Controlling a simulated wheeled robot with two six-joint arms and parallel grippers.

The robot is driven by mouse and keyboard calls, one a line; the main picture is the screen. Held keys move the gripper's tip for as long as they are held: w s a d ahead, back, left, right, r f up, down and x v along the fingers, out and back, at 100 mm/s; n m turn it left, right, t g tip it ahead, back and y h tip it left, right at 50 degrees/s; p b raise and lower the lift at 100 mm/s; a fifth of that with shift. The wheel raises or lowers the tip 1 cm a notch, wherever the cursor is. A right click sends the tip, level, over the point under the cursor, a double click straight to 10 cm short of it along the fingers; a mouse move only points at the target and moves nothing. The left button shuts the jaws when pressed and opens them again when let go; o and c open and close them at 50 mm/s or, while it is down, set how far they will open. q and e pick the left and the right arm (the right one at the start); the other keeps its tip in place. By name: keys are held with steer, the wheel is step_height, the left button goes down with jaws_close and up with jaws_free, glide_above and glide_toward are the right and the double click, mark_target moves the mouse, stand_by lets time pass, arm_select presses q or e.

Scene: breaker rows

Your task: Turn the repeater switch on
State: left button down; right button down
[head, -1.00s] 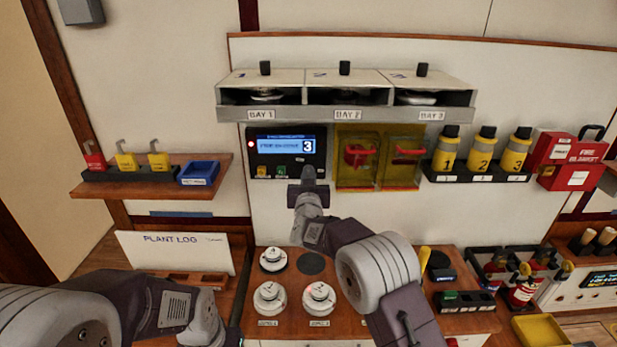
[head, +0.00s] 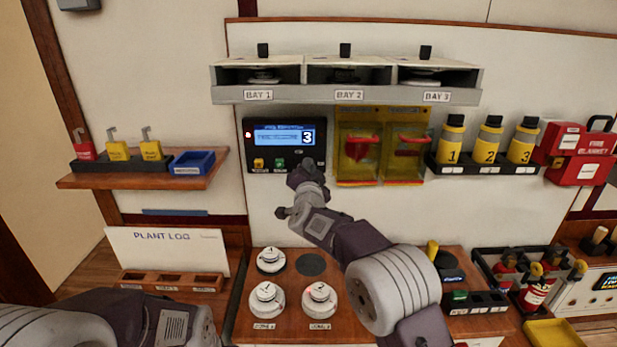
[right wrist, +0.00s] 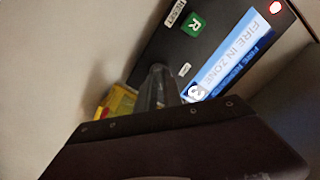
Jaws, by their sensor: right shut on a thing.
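The black panel (head: 262,166) with a blue display (head: 284,138) hangs on the back wall below the bays. Its display reads 3 at the right, and a red light shows at its upper left. In the right wrist view the display (right wrist: 235,52) reads "FIRE IN ZONE". My right gripper (head: 304,170) is at the panel's lower right corner, beside a small white label (right wrist: 185,69). It is shut at the place of the switch, which it hides, so the switch's position cannot be told. My left gripper is out of view.
A yellow cabinet (head: 381,109) with red handles stands close to the right of the panel. The bay shelf (head: 346,96) juts out above. Detector heads sit on the wooden counter (head: 292,297) below, and yellow bottles stand at the right.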

steer(key=m+b, duration=0.5)
steer(key=m, duration=0.3)
steer(key=shift+f+m, duration=0.15)
steer(key=shift+m, duration=0.45)
steer(key=c, duration=1.5)
jaws_free()
steer(key=s+b, duration=0.3)
steer(key=s, duration=0.6)
